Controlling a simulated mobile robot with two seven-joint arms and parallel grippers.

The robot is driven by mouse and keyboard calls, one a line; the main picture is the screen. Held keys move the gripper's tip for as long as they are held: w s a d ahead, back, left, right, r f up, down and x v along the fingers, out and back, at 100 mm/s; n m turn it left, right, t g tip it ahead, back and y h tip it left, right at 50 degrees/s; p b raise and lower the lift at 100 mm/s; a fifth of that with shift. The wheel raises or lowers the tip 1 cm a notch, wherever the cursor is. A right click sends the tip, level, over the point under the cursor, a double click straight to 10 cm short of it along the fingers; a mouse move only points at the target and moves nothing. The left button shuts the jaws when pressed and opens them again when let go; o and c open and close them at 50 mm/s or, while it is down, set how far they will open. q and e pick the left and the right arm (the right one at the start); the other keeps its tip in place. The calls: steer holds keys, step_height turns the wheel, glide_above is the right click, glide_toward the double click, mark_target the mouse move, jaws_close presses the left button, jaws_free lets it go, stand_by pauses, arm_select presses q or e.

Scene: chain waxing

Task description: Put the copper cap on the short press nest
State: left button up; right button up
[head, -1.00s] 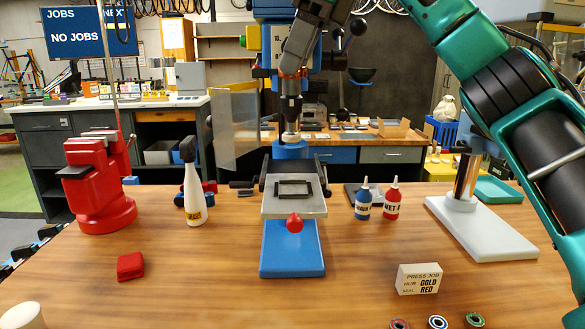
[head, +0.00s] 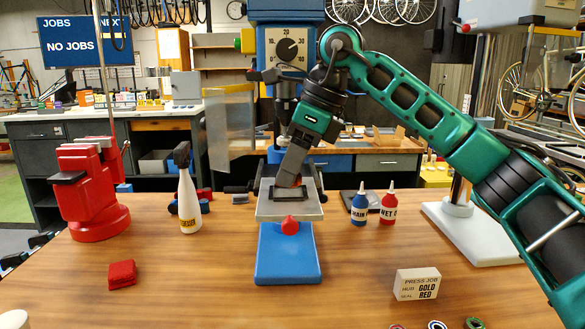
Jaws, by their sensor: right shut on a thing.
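My right gripper (head: 293,172) points down over the press plate (head: 268,213), at the black rectangular frame (head: 312,191) on it. It is shut on a small reddish-brown piece (head: 297,182), which looks like the copper cap. The fingers hide most of this piece, and I cannot tell whether it touches the plate. The frame appears to be the nest, but I cannot make out a separate short nest. My left gripper is not in view.
A red knob (head: 290,226) is at the plate's front, above the blue base (head: 288,260). A white bottle (head: 189,200) stands left; blue (head: 360,207) and red (head: 388,207) bottles stand right. The front left table is mostly clear.

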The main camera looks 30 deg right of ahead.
steer(key=shift+f, duration=0.2)
steer(key=shift+f+b, duration=0.3)
steer(key=shift+f, duration=0.3)
steer(key=o, duration=1.2)
